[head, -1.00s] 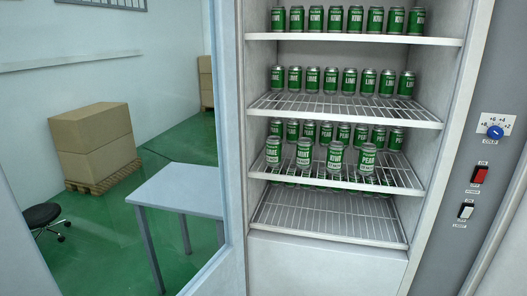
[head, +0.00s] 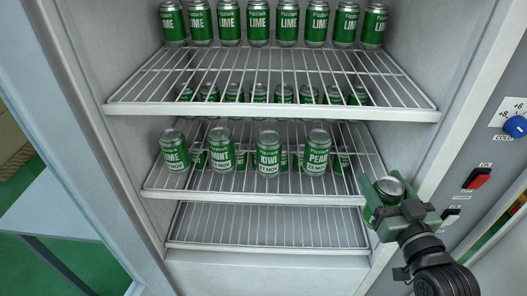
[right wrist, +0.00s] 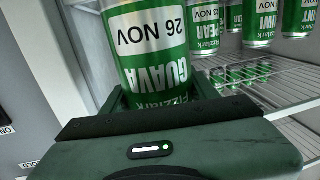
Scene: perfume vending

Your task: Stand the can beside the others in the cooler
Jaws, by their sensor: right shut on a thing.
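My right gripper (head: 395,207) is shut on a green and silver can (head: 389,187) at the right edge of the cooler opening. In the right wrist view the held can (right wrist: 150,50) reads GUAVA, 26 NOV, upside down in the picture. My left gripper is not in view.
Behind the front row stand more green cans, partly hidden by the wire shelf above. That front shelf has bare room right of the PEAR can. The lowest rack (head: 265,228) is empty. The right cooler wall carries a blue knob (head: 515,126) and a red switch (head: 477,178).

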